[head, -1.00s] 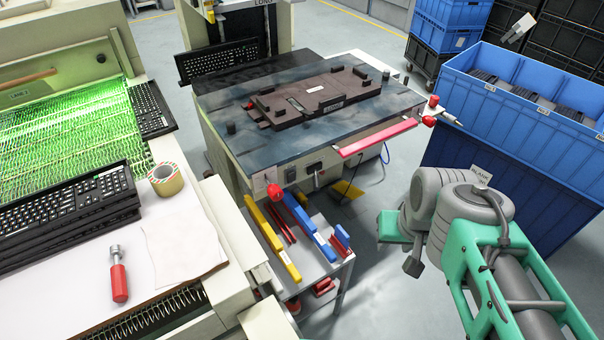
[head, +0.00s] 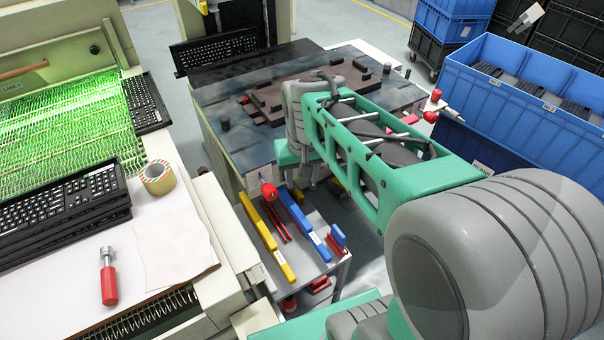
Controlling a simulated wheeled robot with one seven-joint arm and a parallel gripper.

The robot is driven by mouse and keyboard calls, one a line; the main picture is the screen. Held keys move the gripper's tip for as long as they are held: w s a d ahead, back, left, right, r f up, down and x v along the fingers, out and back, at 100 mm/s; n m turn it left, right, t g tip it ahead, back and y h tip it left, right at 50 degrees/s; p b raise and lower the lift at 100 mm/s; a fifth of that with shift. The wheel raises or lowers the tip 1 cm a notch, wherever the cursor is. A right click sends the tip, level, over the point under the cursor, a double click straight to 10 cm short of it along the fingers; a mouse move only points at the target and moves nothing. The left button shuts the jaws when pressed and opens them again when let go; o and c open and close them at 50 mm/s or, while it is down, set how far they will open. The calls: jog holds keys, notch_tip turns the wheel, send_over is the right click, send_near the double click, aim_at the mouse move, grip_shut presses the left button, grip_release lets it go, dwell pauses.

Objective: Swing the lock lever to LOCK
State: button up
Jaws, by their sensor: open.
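The printing table (head: 232,136) carries a dark fixture plate (head: 262,107). A red knob (head: 269,191) sits at its front left edge, and red-tipped handles (head: 431,116) sit at its right corner. No LOCK label is readable, so I cannot tell which is the lock lever. My gripper (head: 298,188) hangs at the table's front edge, just right of the front red knob and apart from it. It is small, partly hidden by my arm, and holds nothing visible. My arm covers much of the table's front face and its right part.
Below the table front, a shelf (head: 318,283) holds yellow, blue and red tools. At left are stacked keyboards (head: 66,215), a tape roll (head: 157,178) and a red-handled tool (head: 108,278). A blue crate (head: 545,105) stands at right.

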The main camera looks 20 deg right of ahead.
jog(key=w+d+f, duration=0.2)
jog(key=w+f, duration=0.2)
jog(key=w, duration=0.1)
jog(key=w+d+f+m+g+p, duration=0.1)
jog(key=w+d+f, duration=0.2)
jog(key=w+f, duration=0.1)
jog(key=w+d+f+m+g, duration=0.1)
jog(key=w+d+f, duration=0.2)
jog(key=w, duration=0.3)
jog(key=shift+d+f, duration=0.15)
jog(key=shift+f, duration=0.3)
jog(key=shift+m, duration=0.3)
jog(key=f, duration=0.2)
jog(key=f+p, duration=0.1)
jog(key=f, duration=0.5)
jog(key=shift+d, duration=0.35)
jog(key=shift+c, duration=0.3)
grip_shut()
